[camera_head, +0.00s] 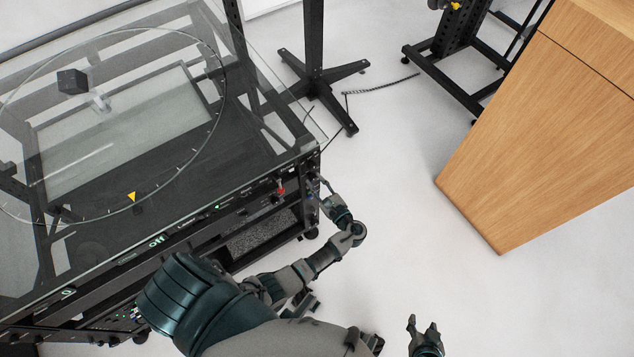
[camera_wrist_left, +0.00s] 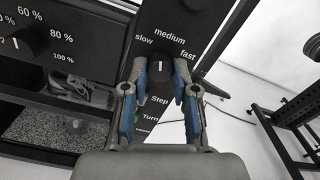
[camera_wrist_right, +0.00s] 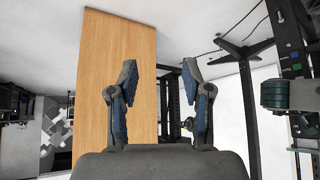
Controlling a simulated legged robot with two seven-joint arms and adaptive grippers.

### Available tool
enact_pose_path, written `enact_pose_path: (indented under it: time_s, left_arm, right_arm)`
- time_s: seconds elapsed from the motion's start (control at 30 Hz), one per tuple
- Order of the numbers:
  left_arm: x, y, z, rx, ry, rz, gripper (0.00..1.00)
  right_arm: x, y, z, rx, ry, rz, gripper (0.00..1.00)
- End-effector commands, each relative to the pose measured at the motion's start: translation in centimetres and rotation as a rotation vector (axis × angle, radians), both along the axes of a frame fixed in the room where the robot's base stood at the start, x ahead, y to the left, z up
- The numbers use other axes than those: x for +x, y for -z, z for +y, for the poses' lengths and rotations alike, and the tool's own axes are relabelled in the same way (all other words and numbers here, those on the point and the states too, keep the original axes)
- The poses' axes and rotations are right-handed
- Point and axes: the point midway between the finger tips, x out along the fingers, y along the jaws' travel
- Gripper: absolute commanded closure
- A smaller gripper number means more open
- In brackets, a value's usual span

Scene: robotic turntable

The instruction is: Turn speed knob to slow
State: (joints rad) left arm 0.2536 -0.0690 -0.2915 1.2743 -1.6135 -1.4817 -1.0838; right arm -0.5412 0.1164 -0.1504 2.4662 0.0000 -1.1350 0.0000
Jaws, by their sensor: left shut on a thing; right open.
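The speed knob (camera_wrist_left: 160,66) is a dark round knob on the black panel, with the labels slow, medium and fast around it. Its white mark points up, towards medium. In the left wrist view my left gripper (camera_wrist_left: 161,72) has its blue-padded fingers on both sides of the knob and is shut on it. In the head view my left gripper (camera_head: 322,184) is at the right end of the turntable's front panel, and the knob is too small to make out there. My right gripper (camera_head: 424,328) is open and empty, over the floor.
The turntable (camera_head: 222,200) has a glass top and a black frame. Another knob (camera_wrist_left: 30,42) with percent labels is left of the speed knob. Step and Turn labels sit below it. A wooden cabinet (camera_head: 540,130) stands at the right. The floor between is clear.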

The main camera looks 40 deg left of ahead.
Motion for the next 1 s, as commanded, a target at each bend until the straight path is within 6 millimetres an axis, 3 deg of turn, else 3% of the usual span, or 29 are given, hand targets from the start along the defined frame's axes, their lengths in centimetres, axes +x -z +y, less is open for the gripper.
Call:
enact_pose_path:
  time_s: [0.5, 1.0]
  left_arm:
    - [0.1, 0.0, 0.0, -0.141, 0.001, -0.345, 1.0]
    - [0.1, -0.1, 0.0, -0.179, 0.0, -0.436, 1.0]
  right_arm:
    - [2.9, -1.4, 1.2, 0.043, -0.009, -0.173, 0.51]
    - [3.8, -1.9, 1.5, 0.056, -0.011, -0.225, 0.51]
